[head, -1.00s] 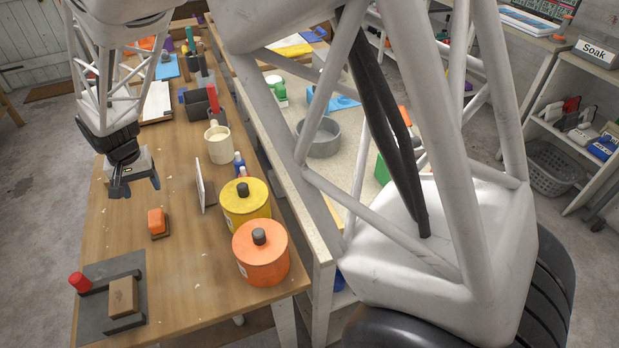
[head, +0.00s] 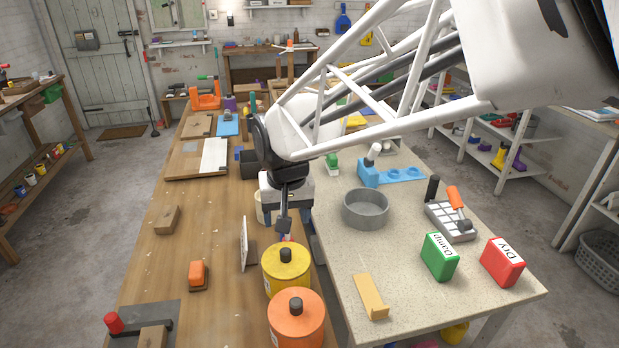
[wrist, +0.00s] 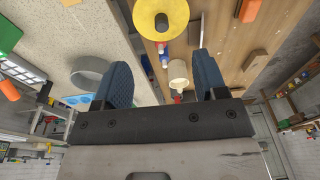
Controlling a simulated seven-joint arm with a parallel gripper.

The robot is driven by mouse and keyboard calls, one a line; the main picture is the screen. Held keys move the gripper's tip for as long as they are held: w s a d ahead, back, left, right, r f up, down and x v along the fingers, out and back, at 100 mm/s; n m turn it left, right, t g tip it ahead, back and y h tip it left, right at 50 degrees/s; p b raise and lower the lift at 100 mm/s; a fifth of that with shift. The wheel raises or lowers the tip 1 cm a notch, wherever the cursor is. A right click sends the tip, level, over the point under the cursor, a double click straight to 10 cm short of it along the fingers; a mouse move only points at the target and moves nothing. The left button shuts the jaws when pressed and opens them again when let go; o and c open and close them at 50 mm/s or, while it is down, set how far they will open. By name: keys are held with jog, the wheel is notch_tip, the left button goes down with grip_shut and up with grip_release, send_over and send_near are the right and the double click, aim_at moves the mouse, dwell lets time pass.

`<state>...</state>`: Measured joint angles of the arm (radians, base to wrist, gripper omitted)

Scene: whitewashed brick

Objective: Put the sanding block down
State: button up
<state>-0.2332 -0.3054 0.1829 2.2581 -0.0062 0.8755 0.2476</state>
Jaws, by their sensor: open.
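A plain tan-brown block (head: 167,220), which looks like the sanding block, lies flat on the left part of the wooden bench (head: 185,250). Nothing touches it. My gripper (head: 284,226) is well to its right, above the bench near the cream mug (head: 262,207). In the wrist view its two blue fingers (wrist: 163,75) are wide apart with nothing held between them. The mug (wrist: 178,72) and the yellow canister (wrist: 162,18) show beyond the fingers.
An orange-topped block (head: 198,272), an upright white panel (head: 243,243), the yellow canister (head: 285,268) and an orange canister (head: 296,318) stand nearby. A grey bowl (head: 366,208) is on the pale bench. The bench around the tan block is clear.

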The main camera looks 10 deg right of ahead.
jog(key=s+d+r, duration=0.1)
jog(key=s+d, duration=0.4)
jog(key=s, duration=0.3)
jog(key=s+d+r+t, duration=0.1)
jog(key=s+d, duration=0.5)
jog(key=s, duration=0.3)
jog(key=shift+s+d+h, duration=0.2)
jog(key=shift+d+h, duration=0.05)
jog(key=shift+h, duration=0.05)
dwell(0.4)
jog(key=o, duration=0.6)
jog(key=shift+o, duration=0.2)
